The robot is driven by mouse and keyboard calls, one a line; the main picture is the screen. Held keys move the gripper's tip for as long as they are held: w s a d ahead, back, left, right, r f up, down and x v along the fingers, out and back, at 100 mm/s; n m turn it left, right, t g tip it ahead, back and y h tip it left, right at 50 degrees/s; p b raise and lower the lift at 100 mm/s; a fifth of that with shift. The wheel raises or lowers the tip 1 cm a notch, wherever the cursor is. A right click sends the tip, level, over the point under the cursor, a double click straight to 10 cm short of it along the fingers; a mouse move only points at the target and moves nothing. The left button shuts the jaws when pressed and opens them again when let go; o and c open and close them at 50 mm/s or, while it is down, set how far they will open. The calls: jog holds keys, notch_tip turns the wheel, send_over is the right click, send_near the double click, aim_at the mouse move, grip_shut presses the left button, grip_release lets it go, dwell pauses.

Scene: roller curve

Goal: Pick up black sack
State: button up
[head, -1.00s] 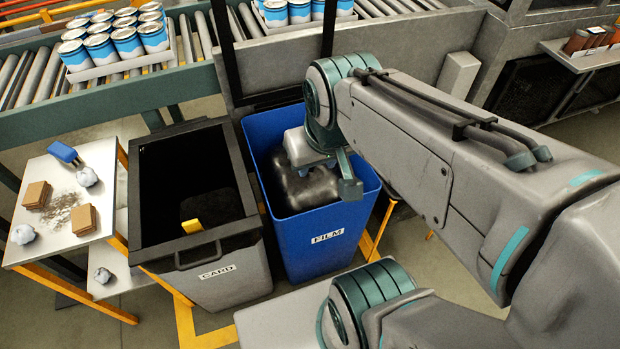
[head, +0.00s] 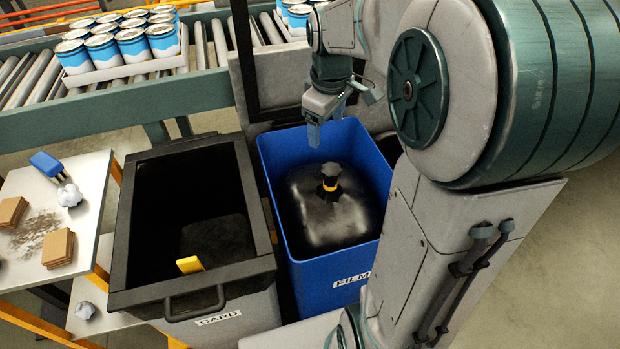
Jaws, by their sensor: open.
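The black sack (head: 318,222) sits inside the blue bin (head: 322,285) labelled FILM. Its top is gathered into a dark upright neck (head: 331,171) with a yellow band around it. My gripper (head: 326,128) points down near the bin's far rim, behind the sack's neck in the picture. Its fingers are apart with nothing between them, and it does not appear to touch the sack. The sack's lower part is hidden by the bin walls.
A dark bin (head: 205,305) labelled CARD stands left of the blue bin, with a yellow item (head: 190,265) at its near rim. A side table (head: 85,190) holds cardboard pieces and crumpled balls. Behind, a roller conveyor (head: 205,55) carries trays of cans.

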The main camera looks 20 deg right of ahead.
aim_at(332, 168)
jog(key=w+d+f+n+b, duration=0.2)
jog(key=w+f, duration=0.1)
jog(key=f, duration=0.3)
jog(key=w+d+f+n+g+b, duration=0.1)
jog(key=w+d+f+n+b, duration=0.1)
jog(key=f, duration=0.4)
jog(key=w+d+f+n+b, duration=0.1)
jog(key=w+d+f+b, duration=0.1)
jog(key=w+f+b, duration=0.2)
jog(key=shift+w+d+f+n+g, duration=0.15)
jog(key=shift+w+f+n, duration=0.05)
jog(key=shift+w+f, duration=0.4)
jog(key=shift+w+d+f+n+g, duration=0.15)
jog(key=shift+w+f+n, duration=0.05)
jog(key=shift+w+f, duration=0.4)
notch_tip(332, 168, down, 8)
jog(key=shift+s+f+b, duration=0.1)
jog(key=shift+b, duration=0.65)
jog(key=shift+f+b, duration=0.4)
jog(key=shift+f, duration=2.35)
grip_shut()
jog(key=shift+r, duration=0.1)
